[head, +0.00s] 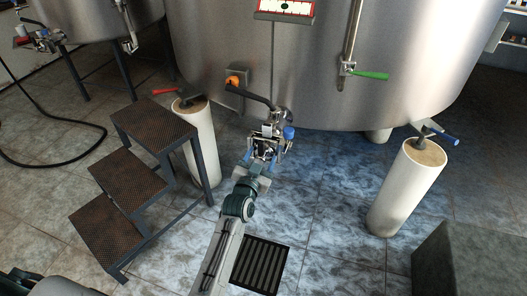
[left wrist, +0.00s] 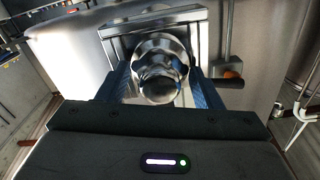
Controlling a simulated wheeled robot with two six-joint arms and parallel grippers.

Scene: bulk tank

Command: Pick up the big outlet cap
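The big outlet cap (left wrist: 160,68) is a shiny round metal piece, seen end-on in the left wrist view in front of a rectangular metal plate. My left gripper (head: 265,143) is at the tank's outlet, low on the tank front, in the head view. In the left wrist view its two blue fingers (left wrist: 160,80) stand wide apart, one on each side of the cap. Whether they touch it is not clear. In the head view the gripper largely hides the cap. My right gripper is not in view.
The big steel tank (head: 330,60) fills the back. A lever with an orange knob (head: 234,81) is close by the left gripper. Brown steps (head: 128,182) and a white post (head: 200,145) stand left, another white post (head: 405,190) right. A floor drain (head: 259,265) lies in front.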

